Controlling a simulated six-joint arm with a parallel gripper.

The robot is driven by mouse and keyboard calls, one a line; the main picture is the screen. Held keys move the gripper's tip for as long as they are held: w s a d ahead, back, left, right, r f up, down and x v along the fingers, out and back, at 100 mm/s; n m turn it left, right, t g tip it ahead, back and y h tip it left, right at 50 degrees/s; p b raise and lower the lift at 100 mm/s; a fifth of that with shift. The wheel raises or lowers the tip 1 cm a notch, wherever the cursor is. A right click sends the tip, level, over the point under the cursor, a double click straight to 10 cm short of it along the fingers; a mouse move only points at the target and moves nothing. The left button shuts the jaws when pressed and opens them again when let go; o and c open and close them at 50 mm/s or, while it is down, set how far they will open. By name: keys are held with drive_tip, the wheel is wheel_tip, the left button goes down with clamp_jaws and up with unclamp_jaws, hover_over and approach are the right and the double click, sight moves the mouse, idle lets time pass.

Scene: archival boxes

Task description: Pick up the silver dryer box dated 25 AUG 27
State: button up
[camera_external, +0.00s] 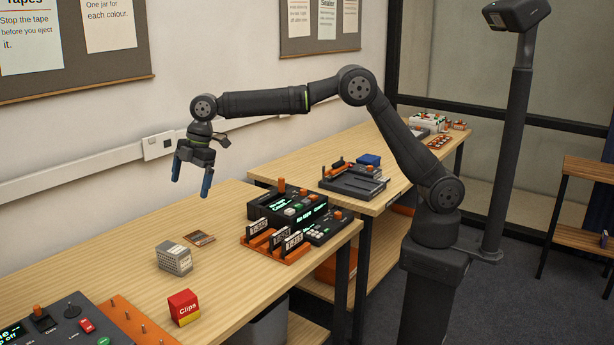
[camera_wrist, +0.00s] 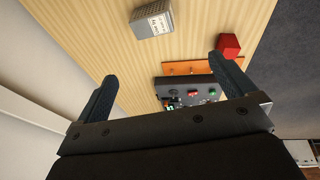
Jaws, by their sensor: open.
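A small silver-grey box (camera_external: 174,258) with a perforated-looking side stands on the wooden table in the external view. It also shows at the top of the wrist view (camera_wrist: 152,20), with a white label on one face. The label's writing is too small to read, so I cannot confirm the date. My gripper (camera_external: 191,190) is open and empty, pointing down, high above the table and behind the box in the external view. In the wrist view the box lies beyond my spread fingers (camera_wrist: 168,85), between their directions and apart from both.
A red Clips box (camera_external: 184,308) stands near the table's front edge. A flat brown card (camera_external: 200,239) lies behind the silver box. An orange rack (camera_external: 275,245) with upright tapes and a black console (camera_external: 310,216) stand to the right. A control panel (camera_external: 65,325) is at lower left.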

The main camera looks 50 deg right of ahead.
sight(173, 248)
drive_tip(key=w+f+g+y, duration=0.2)
drive_tip(key=w+f, duration=0.4)
drive_tip(key=f, duration=0.1)
drive_tip(key=shift+n+h, duration=0.3)
drive_tip(key=shift+n, duration=0.1)
drive_tip(key=x, duration=1.6)
drive_tip(key=shift+s+f, duration=0.15)
drive_tip(key=shift+f, duration=0.05)
drive_tip(key=shift+r, duration=0.1)
drive_tip(key=c, duration=0.9)
drive_tip(key=shift+r, duration=0.1)
